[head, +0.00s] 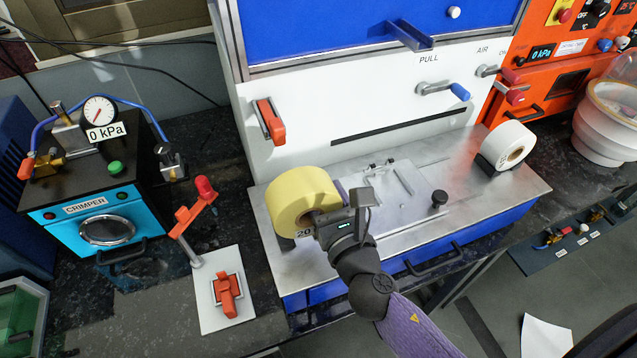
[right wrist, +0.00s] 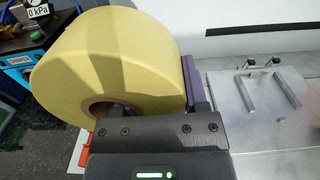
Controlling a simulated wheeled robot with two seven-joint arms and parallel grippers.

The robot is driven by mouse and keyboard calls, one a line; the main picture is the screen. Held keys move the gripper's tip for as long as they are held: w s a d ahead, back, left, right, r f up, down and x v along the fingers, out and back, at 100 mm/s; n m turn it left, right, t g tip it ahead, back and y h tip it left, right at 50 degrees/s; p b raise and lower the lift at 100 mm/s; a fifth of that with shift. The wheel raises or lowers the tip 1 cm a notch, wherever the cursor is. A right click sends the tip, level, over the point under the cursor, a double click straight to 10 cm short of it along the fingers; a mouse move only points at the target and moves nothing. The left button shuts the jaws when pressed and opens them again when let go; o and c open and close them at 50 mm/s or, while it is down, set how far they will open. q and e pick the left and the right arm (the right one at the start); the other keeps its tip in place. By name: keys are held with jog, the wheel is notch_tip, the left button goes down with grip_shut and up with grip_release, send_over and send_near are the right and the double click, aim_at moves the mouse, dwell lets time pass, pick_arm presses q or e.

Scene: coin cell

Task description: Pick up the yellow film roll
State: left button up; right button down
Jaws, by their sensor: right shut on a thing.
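The yellow film roll (head: 298,195) is at the left end of the metal plate of the white machine. Its core opening faces the front. My right gripper (head: 335,208) is at the roll's right front side and is shut on it. In the right wrist view the yellow roll (right wrist: 110,65) fills the upper left, with a purple finger (right wrist: 195,85) against its right side. Whether the roll is clear of the plate I cannot tell. My left gripper is not in view.
A white roll (head: 505,143) stands at the plate's right end. A blue crimper (head: 95,222) with a gauge is at the left. A red-handled lever on a white base (head: 222,312) is in front left. The metal plate (head: 450,165) has bare room right of the gripper.

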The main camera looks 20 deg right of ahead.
jog(key=s+b, duration=0.4)
jog(key=s, duration=1.2)
jog(key=shift+s+d, duration=0.25)
jog(key=shift+s, duration=0.05)
